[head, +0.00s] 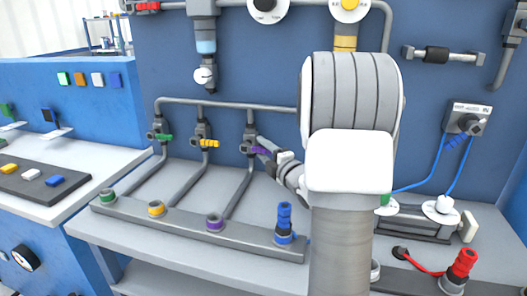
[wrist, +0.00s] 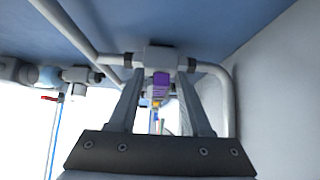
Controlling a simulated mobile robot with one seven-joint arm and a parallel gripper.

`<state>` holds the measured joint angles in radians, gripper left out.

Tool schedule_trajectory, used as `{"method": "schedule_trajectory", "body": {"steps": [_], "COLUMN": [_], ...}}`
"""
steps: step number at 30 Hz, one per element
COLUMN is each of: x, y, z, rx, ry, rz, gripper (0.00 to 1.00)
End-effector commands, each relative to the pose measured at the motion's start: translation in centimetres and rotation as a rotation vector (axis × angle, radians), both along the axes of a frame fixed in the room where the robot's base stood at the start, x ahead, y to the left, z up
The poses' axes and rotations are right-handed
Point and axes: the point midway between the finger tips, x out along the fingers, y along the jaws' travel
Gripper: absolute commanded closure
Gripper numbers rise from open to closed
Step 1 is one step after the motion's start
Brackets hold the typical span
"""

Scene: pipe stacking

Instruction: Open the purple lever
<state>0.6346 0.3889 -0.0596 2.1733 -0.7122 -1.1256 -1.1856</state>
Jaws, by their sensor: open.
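The purple lever (head: 261,151) is on the third valve from the left, on the grey pipe in front of the blue wall. In the wrist view the purple lever (wrist: 161,84) shows between my two fingers. My gripper (head: 267,149) is right at the lever, reaching in from the right, and partly covers it in the head view. In the wrist view my gripper (wrist: 162,90) is open, with one finger on each side of the lever. I cannot tell whether either finger touches it.
A green lever (head: 164,137) and a yellow lever (head: 209,143) are on the valves to the left. Below is a grey rail (head: 180,231) with coloured rings and a blue fitting (head: 284,222). My arm hides part of the wall and bench at the right.

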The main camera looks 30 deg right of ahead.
Motion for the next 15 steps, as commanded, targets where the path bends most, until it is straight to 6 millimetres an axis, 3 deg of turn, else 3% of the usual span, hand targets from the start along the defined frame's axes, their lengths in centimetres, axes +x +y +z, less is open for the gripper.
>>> {"method": "schedule_trajectory", "body": {"steps": [4, 12, 15], "x": [-0.02, -0.04, -0.04], "y": [0.02, 0.02, 0.02], "z": [-0.01, -0.01, -0.01], "rx": [0.000, 0.000, 0.000], "ry": [0.000, 0.000, 0.000], "rz": [0.000, 0.001, 0.001], "gripper": [0.53, 1.00, 1.00]}}
